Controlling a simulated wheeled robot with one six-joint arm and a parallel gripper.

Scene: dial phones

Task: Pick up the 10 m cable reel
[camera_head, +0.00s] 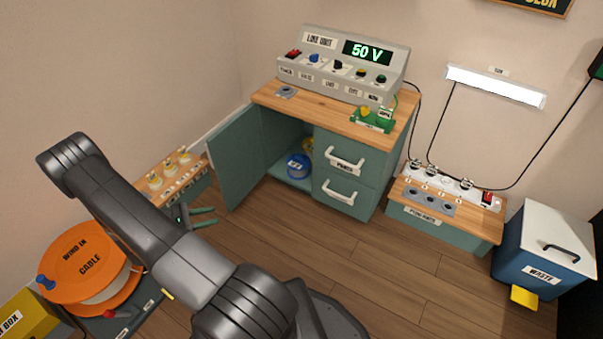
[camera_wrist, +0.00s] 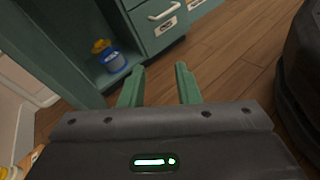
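Inside the open cabinet (camera_head: 240,150) a blue reel (camera_head: 298,165) with a white label stands on the floor of the left compartment. A yellow reel (camera_head: 307,147) is partly hidden behind it. Their labels are too small to read, so I cannot tell which is the 10 m one. In the wrist view the blue reel (camera_wrist: 114,62) and the yellow one (camera_wrist: 101,46) show beyond the left fingertip. My gripper (camera_head: 205,217) is open and empty, with green fingers, outside the cabinet near its open door. It also shows in the wrist view (camera_wrist: 160,72).
The cabinet's hinged door stands open on the left; shut drawers (camera_head: 343,170) are at its right. A low shelf with yellow-white pieces (camera_head: 170,172) and a large orange cable drum (camera_head: 88,262) are left. A blue waste bin (camera_head: 540,250) stands right. The middle floor is clear.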

